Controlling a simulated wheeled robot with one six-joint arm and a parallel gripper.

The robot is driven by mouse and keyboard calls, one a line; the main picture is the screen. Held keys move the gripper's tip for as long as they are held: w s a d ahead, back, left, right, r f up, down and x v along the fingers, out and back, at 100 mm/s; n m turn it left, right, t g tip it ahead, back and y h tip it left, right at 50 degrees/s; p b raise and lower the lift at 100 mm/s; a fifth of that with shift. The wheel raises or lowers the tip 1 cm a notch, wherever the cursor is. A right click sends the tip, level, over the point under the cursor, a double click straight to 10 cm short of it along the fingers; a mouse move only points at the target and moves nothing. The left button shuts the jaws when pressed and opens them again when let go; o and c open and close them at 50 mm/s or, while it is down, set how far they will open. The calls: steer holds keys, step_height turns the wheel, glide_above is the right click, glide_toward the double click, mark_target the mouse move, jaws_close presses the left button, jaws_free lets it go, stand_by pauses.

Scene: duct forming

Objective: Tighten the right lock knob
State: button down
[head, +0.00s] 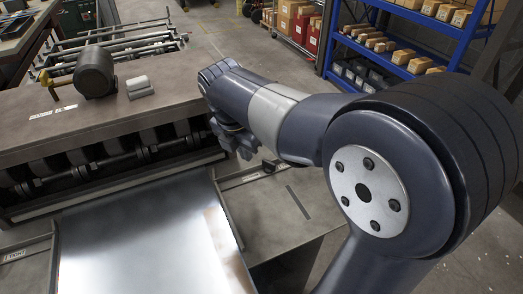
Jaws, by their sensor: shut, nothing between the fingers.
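My gripper (245,150) hangs at the end of my arm, over the right side of the machine bed. It is small and partly hidden by my wrist; its fingers are shut and empty. A small black knob (270,165), which looks like the right lock knob, sits just right of the fingers on the right side plate (290,205). I cannot tell whether the fingers touch it. A shiny metal sheet (150,240) lies flat on the bed to the left.
The roller machine (100,120) spans the left, with a dark cylindrical motor (95,72), a yellow-handled tool (52,88) and a grey block (139,86) on top. A blue shelf (400,45) with boxes stands behind. Open floor (235,40) lies beyond the machine.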

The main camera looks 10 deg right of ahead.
mark_target(263, 160)
steer(key=x, duration=0.9)
steer(key=shift+d+f, duration=0.1)
steer(key=shift+f, duration=0.2)
steer(key=shift+w+d+f, duration=0.15)
steer(key=shift+w+d, duration=1.3)
steer(key=shift+w+d+m+p, duration=0.2)
steer(key=shift+w+m+p, duration=0.1)
steer(key=shift+m+p, duration=0.25)
steer(key=shift+w, duration=0.1)
steer(key=m+p, duration=0.1)
steer(key=m, duration=0.1)
steer(key=m+g+p, duration=0.1)
steer(key=m, duration=0.1)
steer(key=shift+w+d+h+p, duration=0.1)
steer(key=shift+w+h+p, duration=0.2)
steer(key=shift+w, duration=0.1)
steer(key=shift+w+p, duration=0.15)
steer(key=shift+p, duration=0.15)
